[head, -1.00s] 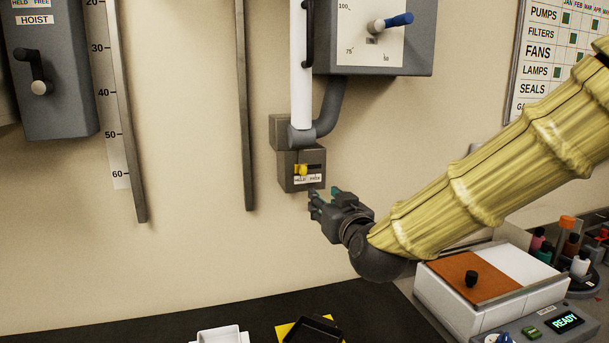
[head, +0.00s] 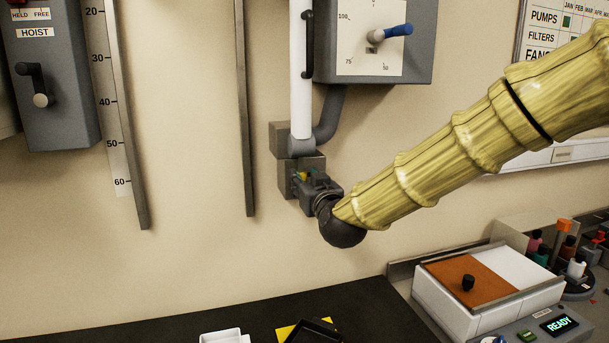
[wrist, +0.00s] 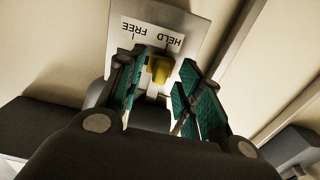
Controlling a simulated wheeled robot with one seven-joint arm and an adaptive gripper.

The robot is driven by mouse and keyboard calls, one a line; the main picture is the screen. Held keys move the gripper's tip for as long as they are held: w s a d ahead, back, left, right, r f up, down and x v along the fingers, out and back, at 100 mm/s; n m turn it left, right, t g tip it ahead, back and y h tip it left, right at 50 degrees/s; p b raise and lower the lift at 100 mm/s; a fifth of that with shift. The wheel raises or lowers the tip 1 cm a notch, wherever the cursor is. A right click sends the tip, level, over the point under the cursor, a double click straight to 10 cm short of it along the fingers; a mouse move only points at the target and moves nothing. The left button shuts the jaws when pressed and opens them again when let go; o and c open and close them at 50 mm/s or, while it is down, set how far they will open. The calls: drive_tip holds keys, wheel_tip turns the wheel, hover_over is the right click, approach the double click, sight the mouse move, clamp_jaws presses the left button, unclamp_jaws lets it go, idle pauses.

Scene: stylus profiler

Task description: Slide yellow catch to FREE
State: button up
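The yellow catch (wrist: 160,68) sits on the small grey box (head: 314,163) at the foot of the white tube. The box's label (wrist: 150,38) reads HELD and FREE, upside down in the wrist view; the catch is nearer the HELD end. My gripper (wrist: 157,88) is open, with one green-padded finger on each side of the catch. The left finger is close to the catch; a wider gap shows on the right. I cannot tell whether either finger touches. In the head view my gripper (head: 299,181) hides most of the catch and the label.
A white tube (head: 301,75) and a grey elbow pipe (head: 330,115) rise above the box. A grey dial box (head: 420,55) hangs higher, right. A vertical rail (head: 245,120) stands left. The dark bench (head: 220,312) lies below, with a white-and-orange unit (head: 450,310) at right.

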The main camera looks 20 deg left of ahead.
drive_tip(key=shift+w+a, duration=0.25)
drive_tip(key=shift+w, duration=0.1)
clamp_jaws()
drive_tip(key=w+d, duration=0.1)
drive_tip(key=w+d+b, duration=0.1)
drive_tip(key=d, duration=0.1)
drive_tip(key=shift+w+d+r, duration=0.1)
drive_tip(key=shift+w+d, duration=0.1)
drive_tip(key=shift+d, duration=0.1)
